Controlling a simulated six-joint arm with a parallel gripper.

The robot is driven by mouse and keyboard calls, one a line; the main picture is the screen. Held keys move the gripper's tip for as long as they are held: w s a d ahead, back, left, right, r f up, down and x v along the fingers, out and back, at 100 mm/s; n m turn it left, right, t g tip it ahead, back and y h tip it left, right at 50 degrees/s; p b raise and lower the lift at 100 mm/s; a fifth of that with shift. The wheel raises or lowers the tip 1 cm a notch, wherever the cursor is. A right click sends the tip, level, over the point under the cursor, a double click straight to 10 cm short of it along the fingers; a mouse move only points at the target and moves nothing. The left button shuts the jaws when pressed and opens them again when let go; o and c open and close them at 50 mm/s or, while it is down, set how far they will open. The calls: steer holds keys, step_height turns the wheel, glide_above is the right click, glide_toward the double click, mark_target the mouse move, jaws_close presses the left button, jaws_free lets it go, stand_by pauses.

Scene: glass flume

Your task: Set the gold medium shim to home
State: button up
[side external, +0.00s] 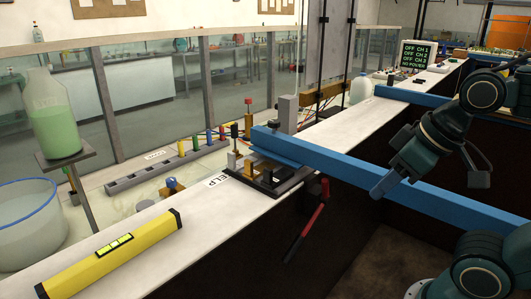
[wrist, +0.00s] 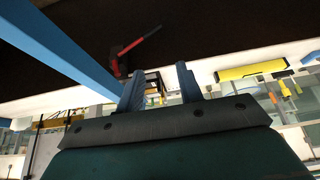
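A blue beam (side external: 340,165) crosses between my arm and the fixture. A red-handled lever (side external: 310,225) hangs off the ledge front. A yellow level (side external: 110,250) lies at front left. A flask of green liquid (side external: 52,115) stands on a raised plate beside a glass basin (side external: 25,225).

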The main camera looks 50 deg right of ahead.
steer(key=w+d+r, duration=0.1)
steer(key=w+r, duration=0.1)
steer(key=w, duration=0.6)
steer(key=w+r, duration=0.3)
steer(key=w, duration=0.5)
steer(key=g, duration=0.1)
glide_toward(250, 161)
step_height(250, 161, up, 2)
steer(key=shift+s+r, duration=0.15)
steer(key=shift+s, duration=0.15)
steer(key=x, duration=1.3)
steer(key=shift+f, duration=0.4)
jaws_close()
steer(key=shift+d, duration=0.1)
